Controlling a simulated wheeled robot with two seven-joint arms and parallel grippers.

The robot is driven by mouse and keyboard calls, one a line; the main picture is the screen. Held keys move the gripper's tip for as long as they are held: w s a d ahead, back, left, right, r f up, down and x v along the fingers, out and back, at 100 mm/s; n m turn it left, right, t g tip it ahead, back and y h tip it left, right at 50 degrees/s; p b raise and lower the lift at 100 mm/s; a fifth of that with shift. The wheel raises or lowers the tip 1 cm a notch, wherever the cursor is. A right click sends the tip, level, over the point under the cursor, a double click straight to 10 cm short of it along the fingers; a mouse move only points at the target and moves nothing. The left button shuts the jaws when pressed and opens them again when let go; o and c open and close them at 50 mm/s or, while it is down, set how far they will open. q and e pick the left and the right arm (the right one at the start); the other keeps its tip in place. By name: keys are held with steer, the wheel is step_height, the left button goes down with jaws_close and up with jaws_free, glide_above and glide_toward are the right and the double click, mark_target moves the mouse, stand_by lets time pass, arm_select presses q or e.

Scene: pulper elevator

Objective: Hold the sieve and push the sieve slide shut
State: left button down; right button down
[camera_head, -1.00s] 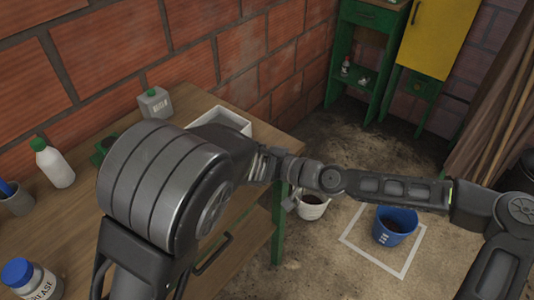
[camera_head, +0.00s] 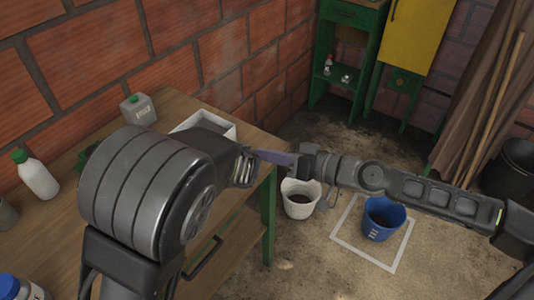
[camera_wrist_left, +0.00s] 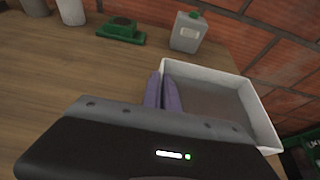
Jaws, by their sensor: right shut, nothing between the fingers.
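I cannot make out a sieve or a sieve slide in either view. In the head view my right gripper (camera_head: 262,155) comes in from the right. Its purple fingers are shut and empty, and they point left toward the ribbed dark end of my left arm. Whether they touch it I cannot tell. My left gripper is hidden behind my big banded arm link in the head view. In the left wrist view my left gripper (camera_wrist_left: 163,78) shows two purple fingers close together, over the left edge of a white tray (camera_wrist_left: 262,112). I see nothing between them.
The wooden bench (camera_head: 55,240) carries a grey can (camera_head: 138,110), a white bottle with a green cap (camera_head: 37,177) and a green block (camera_wrist_left: 122,30). A white bucket (camera_head: 300,198) and a blue bucket (camera_head: 384,218) stand on the floor. A green cabinet (camera_head: 340,55) stands behind.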

arm_select(q)
steer(key=c, duration=1.6)
jaws_free()
steer(key=shift+o, duration=0.2)
steer(key=v, duration=1.2)
